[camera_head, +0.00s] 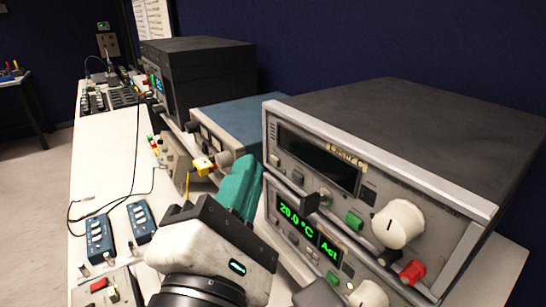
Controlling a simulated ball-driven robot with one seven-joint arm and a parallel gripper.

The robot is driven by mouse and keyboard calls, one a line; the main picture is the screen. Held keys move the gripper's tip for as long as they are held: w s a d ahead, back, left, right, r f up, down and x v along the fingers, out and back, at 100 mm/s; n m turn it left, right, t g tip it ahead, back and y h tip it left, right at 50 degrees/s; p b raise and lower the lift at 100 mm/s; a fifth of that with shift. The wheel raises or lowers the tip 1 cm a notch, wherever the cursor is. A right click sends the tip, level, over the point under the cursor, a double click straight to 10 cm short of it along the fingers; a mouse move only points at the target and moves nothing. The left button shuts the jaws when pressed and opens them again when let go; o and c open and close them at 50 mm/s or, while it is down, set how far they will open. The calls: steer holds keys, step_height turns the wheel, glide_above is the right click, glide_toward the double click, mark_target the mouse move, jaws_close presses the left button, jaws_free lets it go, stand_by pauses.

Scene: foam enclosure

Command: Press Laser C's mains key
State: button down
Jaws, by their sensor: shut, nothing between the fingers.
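The instrument labelled "Laser C" (345,155) stands at the right, its front panel facing left toward me. Its upper display is dark. Below this display are a dark protruding part (311,201), a green key (353,221) and a large white knob (398,223). No lettering that marks the mains key is readable. My gripper (245,180) has teal fingers, shut and empty, pointing up and away just left of the panel. The fingers look apart from the keys, though depth is hard to judge. My wrist hides part of the bench and the panel's lower left.
A lower unit (297,222) under Laser C shows a lit green "20.0 °C" and "Act". A red knob (412,272) sticks out at lower right. A blue-topped box (235,120) and black instruments (198,75) stand behind. Cables and small blue boxes (99,238) lie on the white bench.

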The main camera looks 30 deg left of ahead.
steer(key=shift+w+d, duration=0.15)
steer(key=shift+w, duration=0.15)
steer(key=shift+w+d+p, duration=0.1)
steer(key=shift+w+p, duration=0.2)
steer(key=shift+p, duration=0.05)
stand_by(0.8)
steer(key=shift+s+a, duration=0.25)
steer(key=shift+s, duration=0.4)
steer(key=s, duration=0.1)
steer(key=s+a+p, duration=0.1)
steer(key=s, duration=0.1)
steer(key=s+a, duration=0.1)
steer(key=shift+s, duration=0.35)
stand_by(0.9)
